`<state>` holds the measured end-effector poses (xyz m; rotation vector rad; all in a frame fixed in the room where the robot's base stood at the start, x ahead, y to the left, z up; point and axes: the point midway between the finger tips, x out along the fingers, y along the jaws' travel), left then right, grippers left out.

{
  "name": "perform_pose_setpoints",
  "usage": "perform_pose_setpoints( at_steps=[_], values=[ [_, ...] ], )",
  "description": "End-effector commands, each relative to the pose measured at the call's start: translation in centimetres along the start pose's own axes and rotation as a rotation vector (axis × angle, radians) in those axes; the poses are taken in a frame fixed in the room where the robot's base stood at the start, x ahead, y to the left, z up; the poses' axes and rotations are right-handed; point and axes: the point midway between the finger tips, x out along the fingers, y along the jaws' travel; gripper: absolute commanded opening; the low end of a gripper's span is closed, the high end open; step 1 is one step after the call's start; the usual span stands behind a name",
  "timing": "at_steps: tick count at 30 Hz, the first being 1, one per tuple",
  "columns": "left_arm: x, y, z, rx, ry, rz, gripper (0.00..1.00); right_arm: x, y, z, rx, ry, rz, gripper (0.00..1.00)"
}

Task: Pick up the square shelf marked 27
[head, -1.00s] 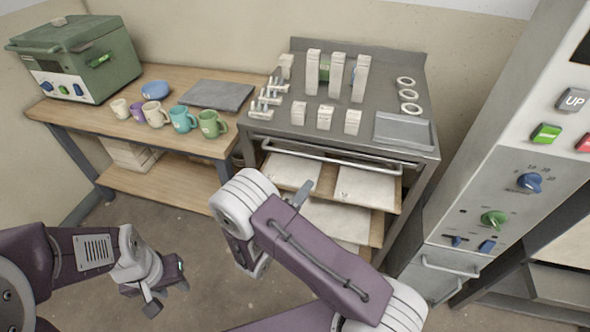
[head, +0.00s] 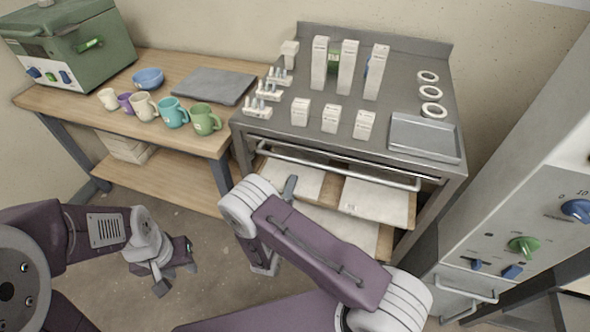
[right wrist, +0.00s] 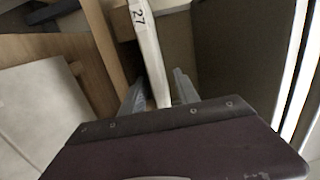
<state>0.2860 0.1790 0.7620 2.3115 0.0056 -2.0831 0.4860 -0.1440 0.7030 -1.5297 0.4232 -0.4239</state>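The square shelf marked 27 (right wrist: 150,58) shows edge-on in the right wrist view, a pale slab with its number tag near the top. My right gripper (right wrist: 160,82) is open, with one finger on each side of this slab and a small gap to the right finger. In the head view my right gripper is mostly hidden behind its own arm; one finger (head: 289,188) shows in front of the cart's pale shelves. I cannot read 27 there. My left gripper (head: 174,273) is open and empty, low at the left, away from the shelves.
Pale slabs (head: 376,203) lie on wooden racks under the metal cart (head: 385,75). A push bar (head: 340,167) crosses above them. Another pale slab (right wrist: 35,115) lies left in the right wrist view. A wooden bench (head: 75,100) with mugs stands left, a grey kiln cabinet (head: 500,225) right.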

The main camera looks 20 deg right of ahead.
Motion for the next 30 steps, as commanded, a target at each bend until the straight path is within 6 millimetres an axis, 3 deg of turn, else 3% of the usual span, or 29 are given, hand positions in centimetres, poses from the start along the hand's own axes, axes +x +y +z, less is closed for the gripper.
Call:
perform_pose_setpoints(
  at_steps=[7,15,19,30],
  values=[
    [0.9,0.0,0.1,0.000,0.000,0.000,0.36,4.2,0.2,-0.1,0.002,0.005,-0.001,0.37],
    [0.8,0.0,0.1,0.000,0.000,0.000,0.36,4.7,0.1,0.0,0.001,0.002,0.000,0.37],
    [0.8,0.0,0.1,0.000,0.000,0.000,0.36,4.7,0.1,0.0,0.000,0.002,0.000,0.01],
    [0.8,0.0,0.1,0.000,0.000,0.000,0.36,4.7,0.1,-0.1,0.000,0.002,0.000,0.00]
  ],
)
